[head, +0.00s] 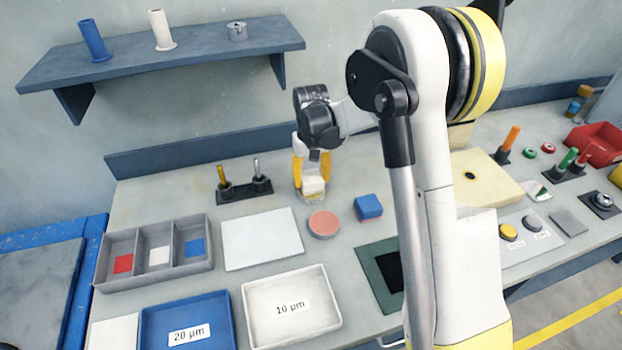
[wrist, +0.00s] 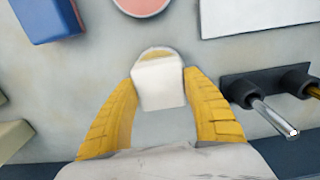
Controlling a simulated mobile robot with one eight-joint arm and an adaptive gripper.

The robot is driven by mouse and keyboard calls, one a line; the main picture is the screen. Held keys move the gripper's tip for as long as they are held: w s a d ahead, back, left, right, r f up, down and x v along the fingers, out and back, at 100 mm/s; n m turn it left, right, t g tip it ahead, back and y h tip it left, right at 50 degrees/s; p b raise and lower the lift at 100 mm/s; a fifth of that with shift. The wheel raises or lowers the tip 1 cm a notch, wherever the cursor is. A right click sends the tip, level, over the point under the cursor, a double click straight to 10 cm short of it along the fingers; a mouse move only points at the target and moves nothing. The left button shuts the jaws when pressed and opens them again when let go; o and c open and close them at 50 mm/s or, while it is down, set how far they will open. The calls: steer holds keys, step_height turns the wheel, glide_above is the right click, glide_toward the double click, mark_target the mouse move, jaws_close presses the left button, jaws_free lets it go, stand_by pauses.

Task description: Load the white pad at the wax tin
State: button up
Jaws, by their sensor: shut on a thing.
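My gripper (head: 311,172) has its yellow fingers shut on a white pad (head: 314,186), a small block, near the back of the bench. In the wrist view the white pad (wrist: 158,84) sits between the fingertips (wrist: 160,90). The wax tin (head: 311,197) is a small round pale tin just below the pad. In the wrist view the far part of the tin (wrist: 158,54) shows tan wax past the pad. The pad covers much of the tin, and I cannot tell whether it touches the wax.
A dark holder with two upright tools (head: 244,190) stands close on the left. A pink round disc (head: 324,223) and a blue block (head: 368,207) lie in front and to the right. A white plate (head: 262,238), a grey three-part tray (head: 104,276) and labelled trays (head: 292,305) fill the front left.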

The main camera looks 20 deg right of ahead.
mark_target(311, 176)
steer(key=shift+f+b, duration=0.4)
steer(key=shift+f, duration=0.05)
stand_by(1.3)
steer(key=shift+r+p, duration=2.2)
steer(key=shift+r, duration=1.35)
